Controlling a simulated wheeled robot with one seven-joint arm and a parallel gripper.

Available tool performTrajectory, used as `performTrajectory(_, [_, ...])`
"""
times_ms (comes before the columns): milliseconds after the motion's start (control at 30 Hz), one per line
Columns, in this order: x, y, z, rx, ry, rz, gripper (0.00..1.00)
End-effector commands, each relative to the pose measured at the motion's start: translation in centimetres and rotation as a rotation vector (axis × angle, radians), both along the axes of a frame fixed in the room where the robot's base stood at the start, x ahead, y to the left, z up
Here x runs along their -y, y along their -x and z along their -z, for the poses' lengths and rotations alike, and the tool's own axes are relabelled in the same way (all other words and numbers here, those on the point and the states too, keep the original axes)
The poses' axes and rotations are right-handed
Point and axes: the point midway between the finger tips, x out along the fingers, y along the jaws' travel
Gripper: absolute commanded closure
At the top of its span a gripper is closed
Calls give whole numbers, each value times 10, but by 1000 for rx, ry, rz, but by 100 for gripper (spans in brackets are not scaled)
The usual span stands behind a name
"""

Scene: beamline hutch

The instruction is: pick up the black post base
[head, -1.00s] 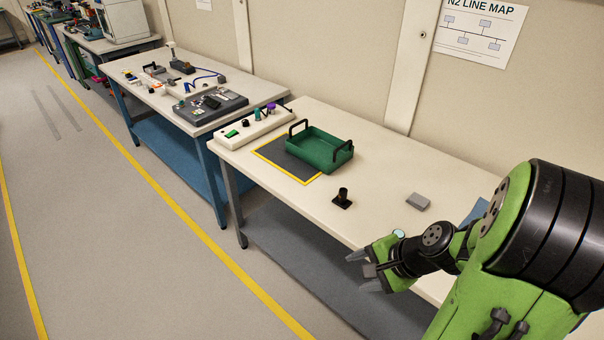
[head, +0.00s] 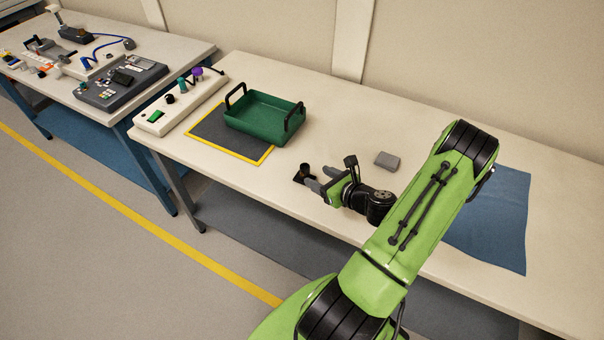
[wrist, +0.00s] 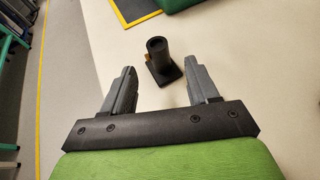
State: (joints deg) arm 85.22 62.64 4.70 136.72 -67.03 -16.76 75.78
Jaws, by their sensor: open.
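The black post base (head: 304,173) stands upright on the pale table near its front edge. In the wrist view the black post base (wrist: 159,62) shows as a hollow round post on a square foot, beyond the fingertips and roughly midway between them. My gripper (head: 318,179) is open and empty, close to the post base on its right side in the head view. My fingers partly cover the base in the head view.
A green tray (head: 262,128) with black handles sits on a yellow-edged dark mat (head: 206,131) behind the post base. A grey block (head: 387,160) lies to the right, near a blue cloth (head: 495,220). A white control box (head: 176,108) stands at the table's left end.

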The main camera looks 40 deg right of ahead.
Motion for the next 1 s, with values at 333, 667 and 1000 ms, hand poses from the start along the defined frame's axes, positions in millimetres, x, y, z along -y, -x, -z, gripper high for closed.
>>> performTrajectory(333, [0, -54, 23, 1, 3, -6, 41])
performTrajectory(667, [2, -87, 36, 0, 2, -1, 41])
performTrajectory(1000, [2, -87, 35, 0, 1, -2, 76])
